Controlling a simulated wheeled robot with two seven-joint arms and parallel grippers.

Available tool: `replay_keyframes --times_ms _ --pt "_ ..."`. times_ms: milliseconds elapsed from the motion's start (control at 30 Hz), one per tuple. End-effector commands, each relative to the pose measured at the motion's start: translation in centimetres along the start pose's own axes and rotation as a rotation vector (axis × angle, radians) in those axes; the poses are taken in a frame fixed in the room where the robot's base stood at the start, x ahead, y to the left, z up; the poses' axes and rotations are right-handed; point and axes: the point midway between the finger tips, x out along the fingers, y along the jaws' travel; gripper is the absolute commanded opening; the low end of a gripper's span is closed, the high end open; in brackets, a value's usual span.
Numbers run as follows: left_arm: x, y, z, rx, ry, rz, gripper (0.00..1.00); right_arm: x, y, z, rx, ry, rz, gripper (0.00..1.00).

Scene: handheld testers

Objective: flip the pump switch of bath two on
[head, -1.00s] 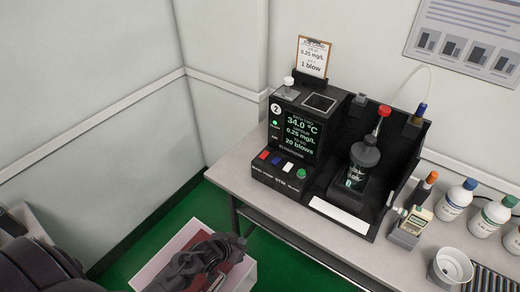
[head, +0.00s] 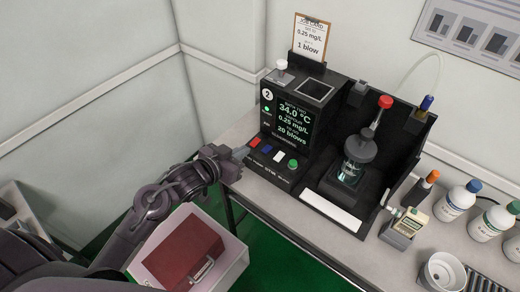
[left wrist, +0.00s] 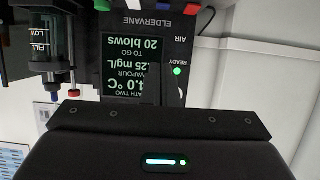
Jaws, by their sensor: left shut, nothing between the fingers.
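The bath two tester (head: 290,125) is a black box on the table, with a "2" badge and a lit screen (head: 296,120) reading 34.0 °C, 0.25 mg/L and 20 blows. Its sloped front ledge has a red switch (head: 255,142), a blue switch (head: 266,149), a white switch (head: 279,157) and a green knob (head: 293,164). The small labels are too blurred to read surely. My left gripper (head: 241,153) is shut and empty, just left of the red switch; contact cannot be told. The left wrist view shows the screen (left wrist: 130,70) upside down. My right gripper is out of view.
A glass jar with a black cap (head: 356,160) stands right of the switches. A job card (head: 309,37) stands behind the tester. A handheld meter (head: 404,226), white bottles (head: 456,201) and a cup (head: 444,270) stand at right.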

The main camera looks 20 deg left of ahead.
Motion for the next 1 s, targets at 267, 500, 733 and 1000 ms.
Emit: replay_keyframes --times_ms 267,500,733,1000 --pt "4.2 0.0 -0.3 -0.004 0.004 0.0 0.0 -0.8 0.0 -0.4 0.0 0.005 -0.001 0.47" --pt "9.3 0.0 -0.3 -0.002 0.002 0.001 0.0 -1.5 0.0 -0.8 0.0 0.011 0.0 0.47" --pt "10.4 0.0 2.7 -0.001 -0.003 0.0 0.0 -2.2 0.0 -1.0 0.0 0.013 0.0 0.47" --pt "10.7 0.0 3.9 0.001 0.001 0.0 0.0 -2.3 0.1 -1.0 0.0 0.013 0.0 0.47"
